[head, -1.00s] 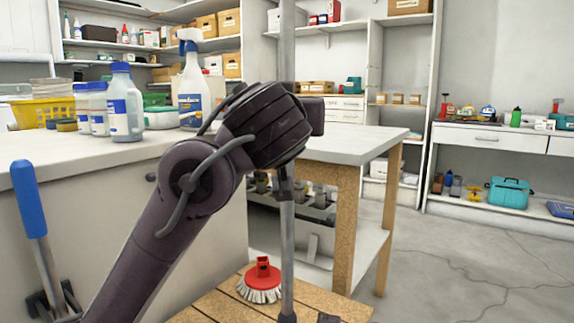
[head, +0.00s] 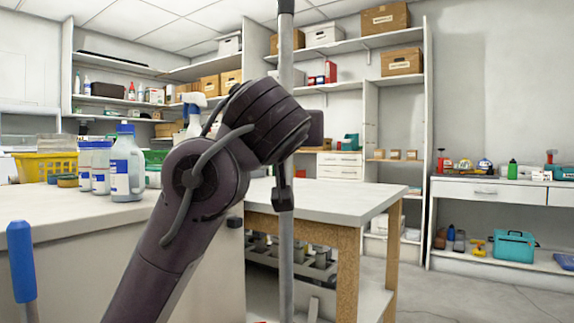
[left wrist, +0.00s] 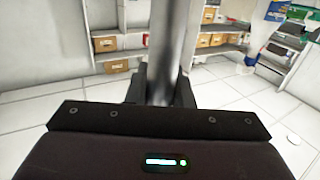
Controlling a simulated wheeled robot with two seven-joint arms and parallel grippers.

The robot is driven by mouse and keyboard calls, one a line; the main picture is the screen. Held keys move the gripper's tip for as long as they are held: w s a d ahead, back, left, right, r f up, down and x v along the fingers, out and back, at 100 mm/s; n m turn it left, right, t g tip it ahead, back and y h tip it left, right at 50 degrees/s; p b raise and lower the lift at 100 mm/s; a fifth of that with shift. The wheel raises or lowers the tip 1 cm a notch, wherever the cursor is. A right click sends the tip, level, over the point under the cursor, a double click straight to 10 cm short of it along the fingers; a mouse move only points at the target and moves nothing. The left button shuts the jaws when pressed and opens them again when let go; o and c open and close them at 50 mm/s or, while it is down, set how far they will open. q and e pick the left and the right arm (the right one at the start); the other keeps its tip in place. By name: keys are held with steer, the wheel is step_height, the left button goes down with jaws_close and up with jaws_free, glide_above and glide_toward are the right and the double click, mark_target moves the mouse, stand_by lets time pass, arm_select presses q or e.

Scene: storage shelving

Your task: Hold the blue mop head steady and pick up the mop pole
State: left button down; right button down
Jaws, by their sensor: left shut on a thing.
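A grey pole (head: 286,250) with dark collars stands almost upright in the middle of the head view. It runs out of the picture at top and bottom. My left gripper (left wrist: 160,88) is shut around the pole, which also shows in the left wrist view (left wrist: 170,45). In the head view my left arm hides part of the grip. No blue mop head is in view, and the pole's lower end is hidden below the picture. My right gripper is not in view.
A white-topped table (head: 340,195) with wooden legs stands close behind the pole. A counter at left carries a blue-capped bottle (head: 126,170) and a yellow basket (head: 45,167). A blue handle (head: 21,265) stands at front left. Open floor (head: 480,300) lies at right.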

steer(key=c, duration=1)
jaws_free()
arm_select(q)
step_height(320, 180, up, 3)
steer(key=shift+f, duration=0.1)
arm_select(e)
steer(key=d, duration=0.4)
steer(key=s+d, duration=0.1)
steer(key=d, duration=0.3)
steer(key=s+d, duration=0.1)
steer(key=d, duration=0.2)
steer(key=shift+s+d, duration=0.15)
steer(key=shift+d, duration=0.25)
